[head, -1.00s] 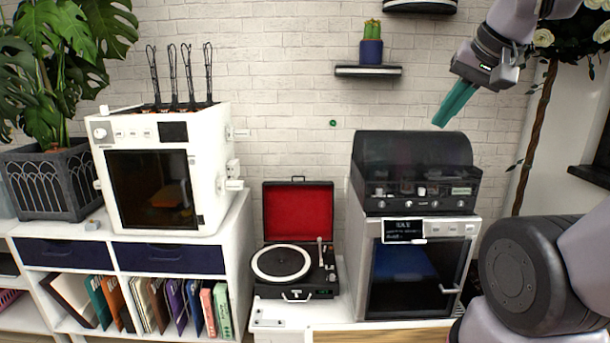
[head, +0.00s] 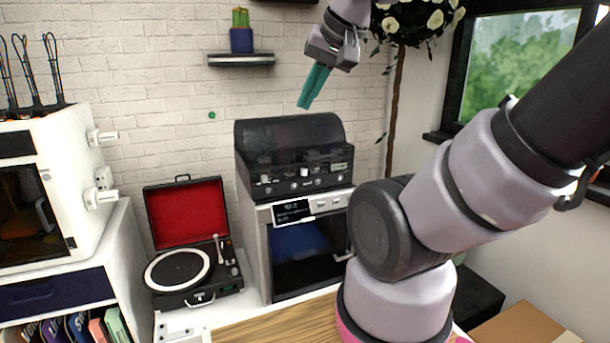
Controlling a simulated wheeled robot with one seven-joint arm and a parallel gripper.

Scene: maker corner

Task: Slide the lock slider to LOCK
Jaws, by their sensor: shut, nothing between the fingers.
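My gripper (head: 308,90) has teal fingers that are shut and empty. It hangs tilted downward in front of the brick wall, just above the dark-lidded machine (head: 292,142) in the picture, apart from it. That machine has a front panel (head: 305,181) with several small knobs and a light label. It sits on a white cabinet-like unit with a dark glass door (head: 310,255) and a small black display (head: 292,211). I cannot make out for certain which part is the lock slider, and no LOCK marking is readable.
An open black record player (head: 190,270) with a red-lined lid stands left of the machine. A white printer-like box (head: 80,170) is at far left. A shelf (head: 240,59) holds a potted cactus (head: 241,32). A wooden surface (head: 270,326) lies in front. A window is at right.

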